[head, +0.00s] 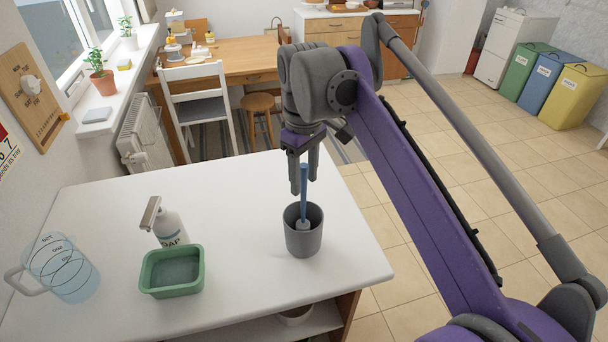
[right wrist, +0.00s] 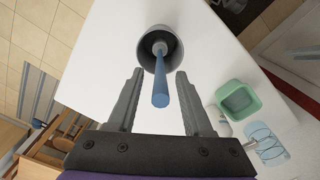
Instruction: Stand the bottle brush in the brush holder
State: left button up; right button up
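The bottle brush (head: 304,202) has a blue handle and a pale grey head. It stands nearly upright in the grey brush holder (head: 304,240), its head low in the mouth and its handle sticking up above the rim. My right gripper (head: 304,184) is above the holder, pointing down, with its fingers apart on either side of the handle's upper part. In the right wrist view the brush (right wrist: 160,88) runs up between the open fingers with gaps on both sides, and the holder (right wrist: 148,68) lies beyond them. My left gripper is not in view.
On the white counter (head: 235,200) left of the holder are a green tub (head: 172,291), a soap bottle (head: 170,228) and a clear measuring jug (head: 62,268). The holder is near the counter's right edge. The counter between soap bottle and holder is clear.

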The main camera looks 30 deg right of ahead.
notch_tip(320, 180, up, 11)
jog(key=shift+f+p, duration=0.1)
jog(key=shift+p, duration=1.1)
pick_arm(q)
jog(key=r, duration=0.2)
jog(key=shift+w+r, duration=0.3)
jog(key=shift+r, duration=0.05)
